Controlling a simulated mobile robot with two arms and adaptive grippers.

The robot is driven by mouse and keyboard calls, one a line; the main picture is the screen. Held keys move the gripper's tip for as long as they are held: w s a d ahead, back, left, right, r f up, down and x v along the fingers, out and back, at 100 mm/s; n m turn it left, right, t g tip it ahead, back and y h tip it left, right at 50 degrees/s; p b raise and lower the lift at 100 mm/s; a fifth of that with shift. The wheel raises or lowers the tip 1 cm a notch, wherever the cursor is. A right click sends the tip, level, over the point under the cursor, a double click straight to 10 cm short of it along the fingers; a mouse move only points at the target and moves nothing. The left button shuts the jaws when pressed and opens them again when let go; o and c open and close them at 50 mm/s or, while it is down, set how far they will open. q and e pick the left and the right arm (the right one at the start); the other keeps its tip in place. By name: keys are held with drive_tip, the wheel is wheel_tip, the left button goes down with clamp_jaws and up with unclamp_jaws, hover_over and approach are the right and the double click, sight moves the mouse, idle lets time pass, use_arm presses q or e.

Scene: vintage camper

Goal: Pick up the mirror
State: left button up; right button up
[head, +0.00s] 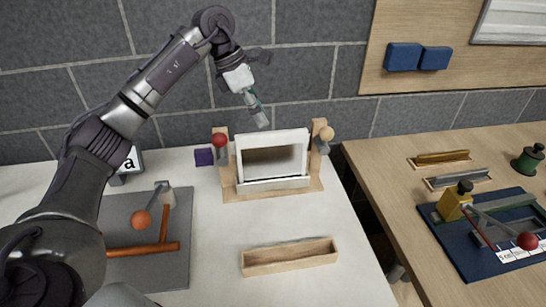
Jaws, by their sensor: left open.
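The mirror (272,160) looks like a grey panel in a thick white frame. It stands upright in a light wooden stand (273,192) near the back of the white table. A red ball knob (220,140) is at the stand's left post and a tan ball knob (326,133) at its right. My left gripper (258,112) reaches in from the left, is open, and hangs in front of the grey wall, appearing just above the mirror's top edge. I see nothing held in it. The exact gap to the mirror cannot be judged. My right gripper is not in view.
An empty wooden tray (290,262) lies in front of the stand. A purple block (204,157) sits left of it. A grey board (172,255) with an orange ball and rods lies at left.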

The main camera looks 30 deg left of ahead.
sight(267, 132)
use_arm(q)
drive_tip(key=x, duration=0.2)
drive_tip(key=shift+w+d+f, duration=0.1)
drive_tip(key=shift+w+f, duration=0.1)
drive_tip(key=shift+f, duration=0.1)
drive_tip(key=shift+w+d+f, duration=0.1)
drive_tip(key=shift+f, duration=0.2)
drive_tip(key=shift+d+f+p, duration=0.1)
drive_tip(key=shift+f+p, duration=0.1)
drive_tip(key=shift+p, duration=0.15)
drive_tip(key=x, duration=0.1)
drive_tip(key=p+x, duration=0.1)
drive_tip(key=x, duration=0.1)
drive_tip(key=shift+s+d+f+p, duration=0.1)
drive_tip(key=shift+s+f+p, duration=0.15)
drive_tip(key=shift+s+p, duration=0.05)
drive_tip(key=shift+w+d+f, duration=0.15)
drive_tip(key=shift+d+f, duration=0.05)
drive_tip(key=shift+f, duration=0.3)
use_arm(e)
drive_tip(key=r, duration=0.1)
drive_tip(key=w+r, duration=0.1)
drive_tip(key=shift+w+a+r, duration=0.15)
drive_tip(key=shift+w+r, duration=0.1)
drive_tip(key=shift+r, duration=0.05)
use_arm(q)
drive_tip(key=shift+f, duration=0.25)
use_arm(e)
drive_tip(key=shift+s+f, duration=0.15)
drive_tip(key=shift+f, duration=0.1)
